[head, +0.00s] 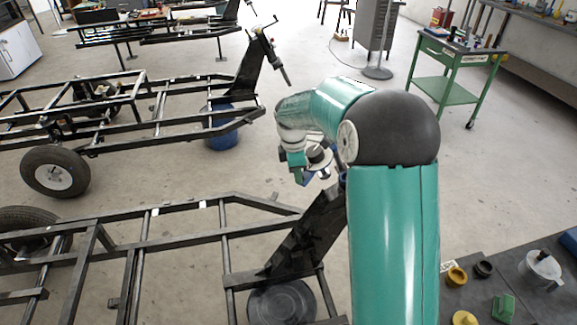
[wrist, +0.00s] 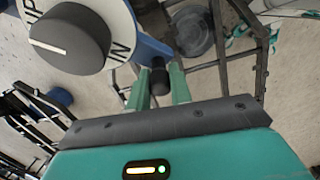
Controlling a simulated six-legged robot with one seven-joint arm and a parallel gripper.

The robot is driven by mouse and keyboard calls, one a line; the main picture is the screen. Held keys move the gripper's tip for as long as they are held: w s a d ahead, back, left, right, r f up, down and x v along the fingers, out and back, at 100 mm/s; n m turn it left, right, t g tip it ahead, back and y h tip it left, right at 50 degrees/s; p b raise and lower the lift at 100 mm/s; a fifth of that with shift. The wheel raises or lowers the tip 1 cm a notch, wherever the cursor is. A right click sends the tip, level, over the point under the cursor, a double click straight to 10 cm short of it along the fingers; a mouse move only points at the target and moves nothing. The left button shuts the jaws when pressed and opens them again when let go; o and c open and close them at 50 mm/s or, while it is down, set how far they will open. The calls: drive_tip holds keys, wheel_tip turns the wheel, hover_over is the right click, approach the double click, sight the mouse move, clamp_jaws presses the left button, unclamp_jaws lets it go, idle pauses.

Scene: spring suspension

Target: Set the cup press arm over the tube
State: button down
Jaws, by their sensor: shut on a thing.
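In the wrist view, the two green fingers of my gripper (wrist: 160,86) are closed around a short black cylindrical grip (wrist: 158,72). The grip sits at the end of a blue part (wrist: 150,46), which looks like the cup press arm, though most of it is hidden behind a dial. In the head view, my gripper (head: 298,172) is by the top of the near frame's slanted black post (head: 308,232). A dark tube end (head: 342,181) shows there, partly hidden by my arm. I cannot tell whether the press arm is over it.
A white dial with a dark grey knob (wrist: 68,38) is close at the upper left in the wrist view. The near black frame (head: 150,232) and a tyre (head: 55,172) are at left. A bench (head: 530,300) with small parts is lower right.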

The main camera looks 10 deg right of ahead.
drive_tip(key=s+d+r+n+g, duration=0.1)
drive_tip(key=s+d+r+n, duration=0.1)
drive_tip(key=d+n, duration=0.3)
drive_tip(key=s+d+r+n+g, duration=0.2)
drive_tip(key=s+d+r+n, duration=0.1)
drive_tip(key=d, duration=0.4)
drive_tip(key=shift+s+n+h, duration=0.4)
drive_tip(key=shift+s+n, duration=0.4)
drive_tip(key=shift+n, duration=0.3)
drive_tip(key=shift+d+r, duration=0.15)
drive_tip(key=shift+d, duration=0.05)
drive_tip(key=c, duration=1.3)
unclamp_jaws()
drive_tip(key=shift+d, duration=0.1)
drive_tip(key=shift+o, duration=0.2)
drive_tip(key=v, duration=1.3)
drive_tip(key=shift+a+r, duration=0.25)
drive_tip(key=shift+r, duration=0.1)
